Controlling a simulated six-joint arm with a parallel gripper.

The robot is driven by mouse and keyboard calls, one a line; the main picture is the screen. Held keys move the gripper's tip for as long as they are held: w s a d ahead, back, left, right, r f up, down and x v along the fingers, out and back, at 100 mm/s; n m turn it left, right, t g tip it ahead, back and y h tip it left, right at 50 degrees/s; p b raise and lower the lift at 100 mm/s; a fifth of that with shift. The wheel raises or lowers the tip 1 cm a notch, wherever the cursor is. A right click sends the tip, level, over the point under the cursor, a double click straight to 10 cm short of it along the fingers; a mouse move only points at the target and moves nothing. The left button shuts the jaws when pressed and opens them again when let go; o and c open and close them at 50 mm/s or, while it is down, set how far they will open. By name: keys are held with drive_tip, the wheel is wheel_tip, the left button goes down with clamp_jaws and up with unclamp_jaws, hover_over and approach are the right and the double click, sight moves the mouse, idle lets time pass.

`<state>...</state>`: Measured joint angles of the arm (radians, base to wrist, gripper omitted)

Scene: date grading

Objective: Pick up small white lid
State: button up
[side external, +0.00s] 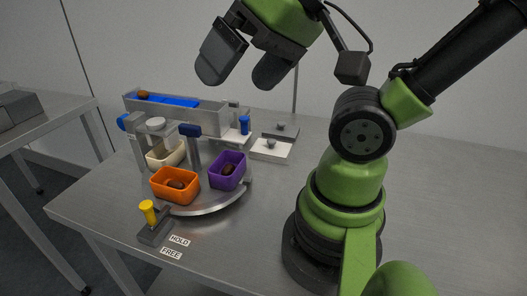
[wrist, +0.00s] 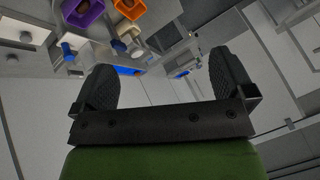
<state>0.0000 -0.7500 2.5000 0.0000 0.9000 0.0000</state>
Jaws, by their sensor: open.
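A small white lid (side external: 262,153) with a grey knob lies flat on the metal table, right of the purple bin. It also shows at the upper left edge of the wrist view (wrist: 36,32). A similar darker grey lid (side external: 292,135) with a knob lies just behind it. My gripper (side external: 240,72) is open and empty, raised well above the table and apart from both lids. Its two dark fingers stand wide apart in the wrist view (wrist: 165,82).
A sorting rig with a blue-floored trough (side external: 180,101) stands left of the lids. Orange (side external: 166,193), purple (side external: 222,182) and cream (side external: 158,160) bins stand around it. A yellow-knobbed lever (side external: 148,212) is at the front, by HOLD and FREE labels. The table behind my arm is clear.

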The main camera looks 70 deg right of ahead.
drive_tip(key=w+d+r+n+g+h, duration=0.2)
drive_tip(key=w+d+r+g+h, duration=0.1)
drive_tip(key=w+d+r, duration=0.55)
drive_tip(key=n+g+y, duration=0.1)
drive_tip(key=n+g, duration=0.1)
drive_tip(key=g, duration=0.2)
hover_over(272, 140)
wheel_tip(272, 140, down, 4)
drive_tip(key=f, duration=2.8)
drive_tip(key=shift+a+f, duration=0.25)
drive_tip(key=shift+a, duration=0.05)
drive_tip(key=shift+d+f, duration=0.2)
drive_tip(key=shift+f, duration=2.85)
drive_tip(key=c, duration=0.8)
